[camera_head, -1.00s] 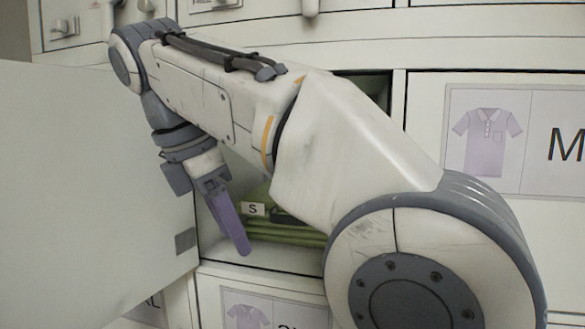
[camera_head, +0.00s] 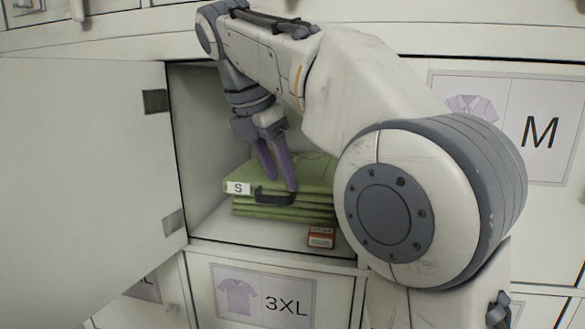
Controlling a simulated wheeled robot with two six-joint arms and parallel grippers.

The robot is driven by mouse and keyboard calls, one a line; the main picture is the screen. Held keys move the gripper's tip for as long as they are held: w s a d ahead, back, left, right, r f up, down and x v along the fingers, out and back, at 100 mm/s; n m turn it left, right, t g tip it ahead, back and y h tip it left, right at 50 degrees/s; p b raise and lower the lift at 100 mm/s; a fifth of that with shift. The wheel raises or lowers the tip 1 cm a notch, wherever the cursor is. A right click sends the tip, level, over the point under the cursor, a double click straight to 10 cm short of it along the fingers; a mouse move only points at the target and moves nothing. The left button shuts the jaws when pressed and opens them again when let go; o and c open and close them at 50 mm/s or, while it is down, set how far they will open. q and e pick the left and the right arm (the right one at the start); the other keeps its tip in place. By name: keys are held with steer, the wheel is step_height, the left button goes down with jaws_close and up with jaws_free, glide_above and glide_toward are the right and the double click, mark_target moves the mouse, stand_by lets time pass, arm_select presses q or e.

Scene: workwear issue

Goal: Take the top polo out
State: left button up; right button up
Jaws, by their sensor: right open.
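A stack of folded green polos (camera_head: 285,211) lies in an open locker compartment. The top polo (camera_head: 318,172) has a white "S" label (camera_head: 238,188) at its front left and a dark strap-like piece (camera_head: 273,197) at its front edge. My right gripper (camera_head: 281,183) is open, its two purple fingers pointing down at the top polo, near the dark piece. I cannot tell whether the fingertips touch the cloth. My right arm hides the right part of the compartment and stack. My left gripper is not in view.
The locker door (camera_head: 85,190) stands open on the left. A small red-and-white box (camera_head: 320,237) sits on the compartment floor, right of the stack's front. Closed doors marked "M" (camera_head: 540,130) and "3XL" (camera_head: 285,300) lie to the right and below.

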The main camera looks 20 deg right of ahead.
steer(key=x, duration=0.5)
jaws_close()
steer(key=shift+r, duration=0.1)
